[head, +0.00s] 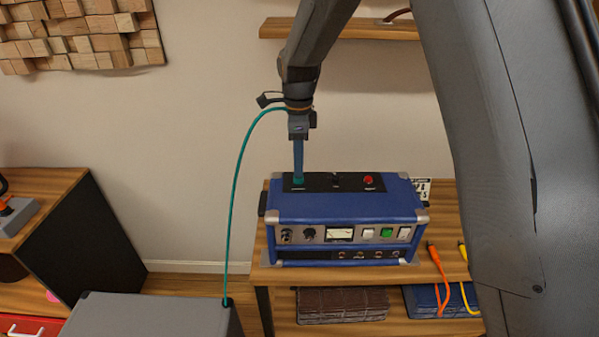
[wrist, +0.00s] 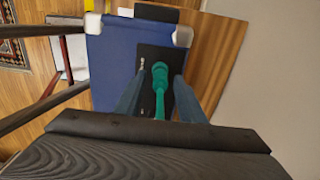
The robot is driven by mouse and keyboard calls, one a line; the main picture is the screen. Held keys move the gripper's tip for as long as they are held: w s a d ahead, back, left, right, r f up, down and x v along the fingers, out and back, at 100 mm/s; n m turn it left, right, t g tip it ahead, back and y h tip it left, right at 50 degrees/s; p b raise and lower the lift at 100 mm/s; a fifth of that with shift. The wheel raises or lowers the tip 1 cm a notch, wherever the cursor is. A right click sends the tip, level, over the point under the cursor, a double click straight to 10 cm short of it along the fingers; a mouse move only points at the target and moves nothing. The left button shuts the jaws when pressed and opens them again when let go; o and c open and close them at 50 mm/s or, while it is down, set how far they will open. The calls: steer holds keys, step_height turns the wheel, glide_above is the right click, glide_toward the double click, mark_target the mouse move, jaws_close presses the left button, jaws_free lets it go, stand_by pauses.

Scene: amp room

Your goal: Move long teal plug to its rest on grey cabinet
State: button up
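The long teal plug (head: 298,181) stands upright at the black top panel of the blue amp (head: 345,205), toward its left end. Whether it is seated in a socket there cannot be seen. In the wrist view the teal plug (wrist: 160,75) lies between my two fingers, with a gap on each side. My gripper (head: 298,170) points straight down over it, open around it. A teal cable (head: 237,190) arcs from near my gripper down to a dark round fitting (head: 227,302) on the grey cabinet (head: 150,315) at lower left. No separate rest is clearly visible.
The amp stands on a wooden shelf unit (head: 262,272). Orange (head: 437,265) and yellow (head: 466,285) cables hang to its right. A red button (head: 368,180) is on its top. A wooden wall shelf (head: 380,30) is behind my arm. A black-sided desk (head: 80,240) stands left.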

steer(key=shift+f, duration=0.95)
stand_by(0.9)
jaws_close()
steer(key=shift+r+p, duration=0.2)
steer(key=shift+p, duration=0.1)
steer(key=shift+r+p, duration=1.75)
steer(key=shift+r, duration=1.1)
